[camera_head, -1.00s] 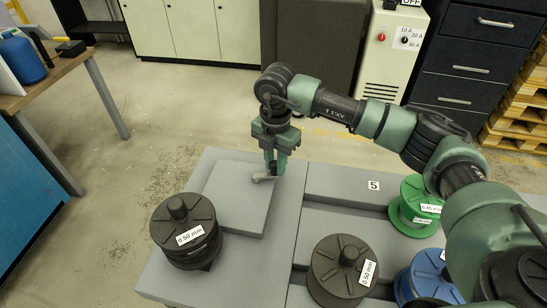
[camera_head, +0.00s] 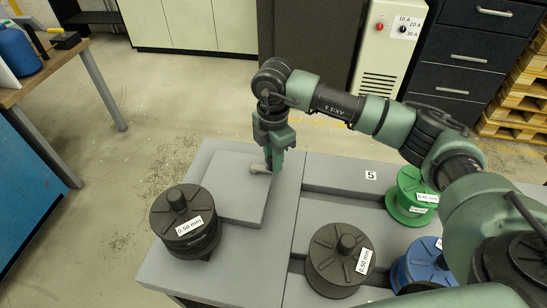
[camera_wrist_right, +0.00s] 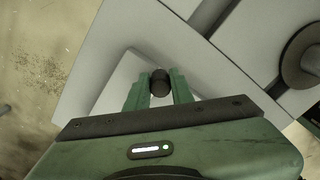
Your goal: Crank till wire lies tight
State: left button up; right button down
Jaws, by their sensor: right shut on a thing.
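My right gripper (camera_head: 274,166) is low over the grey raised block (camera_head: 233,206) on the bench. In the right wrist view its two green fingers (camera_wrist_right: 159,88) are closed around a dark round knob (camera_wrist_right: 160,82). A short light-grey crank arm (camera_head: 259,168) shows at the fingertips in the head view, pointing left. The fingers hide most of the knob in the head view. A black spool marked 0.50 mm (camera_head: 185,222) stands at the block's near left corner. I cannot make out any wire. My left gripper is in neither view.
Another black 0.50 mm spool (camera_head: 340,262), a green spool (camera_head: 412,196) and a blue spool (camera_head: 424,268) stand on the right side of the bench. My right arm passes above that side. Open floor (camera_head: 165,120) lies to the left.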

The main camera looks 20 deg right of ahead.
jog(key=c, duration=1.2)
grip_release()
jog(key=shift+r+b, duration=0.5)
jog(key=shift+r, duration=3.45)
